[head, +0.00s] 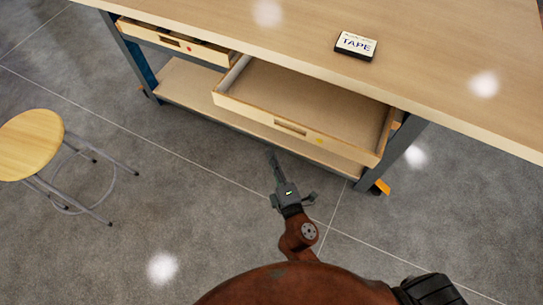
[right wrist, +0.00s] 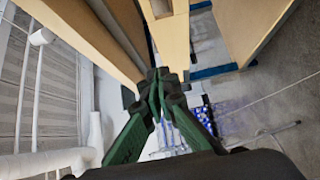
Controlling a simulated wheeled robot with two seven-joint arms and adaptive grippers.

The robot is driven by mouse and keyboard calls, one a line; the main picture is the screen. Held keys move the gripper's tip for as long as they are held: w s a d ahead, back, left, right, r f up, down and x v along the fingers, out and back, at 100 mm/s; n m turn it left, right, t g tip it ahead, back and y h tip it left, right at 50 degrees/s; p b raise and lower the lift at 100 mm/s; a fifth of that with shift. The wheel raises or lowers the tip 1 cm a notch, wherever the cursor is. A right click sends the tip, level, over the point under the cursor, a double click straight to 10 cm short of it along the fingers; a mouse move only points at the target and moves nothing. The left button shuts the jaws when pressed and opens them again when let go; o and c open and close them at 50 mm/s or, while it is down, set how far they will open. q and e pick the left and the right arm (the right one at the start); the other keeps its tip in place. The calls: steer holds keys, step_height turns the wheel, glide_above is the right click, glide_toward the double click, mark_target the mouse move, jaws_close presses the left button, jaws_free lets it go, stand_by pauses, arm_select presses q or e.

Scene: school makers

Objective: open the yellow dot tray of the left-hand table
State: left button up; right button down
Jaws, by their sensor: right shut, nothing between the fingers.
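The yellow dot tray (head: 350,152) is a pale wooden drawer under the table (head: 440,85). It is pulled well out, and its empty inside shows. Its front has a slot handle and a yellow dot (head: 320,141). My right gripper (head: 271,154) is shut and empty, just in front of and below the tray's front, apart from it in the head view. In the right wrist view the closed green fingers (right wrist: 160,78) point towards a wooden front with a slot (right wrist: 163,8). My left gripper is out of view.
A red dot tray (head: 170,40) at the left is slightly out, with dark items inside. A tape box (head: 356,45) lies on the tabletop. A lower shelf (head: 185,85) runs under the trays. A round stool (head: 30,140) stands left. The floor between is clear.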

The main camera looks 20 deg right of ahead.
steer(key=c, duration=2.7)
jaws_free()
steer(key=shift+c, duration=0.2)
steer(key=o, duration=0.5)
steer(key=s, duration=1.2)
steer(key=shift+d, duration=0.15)
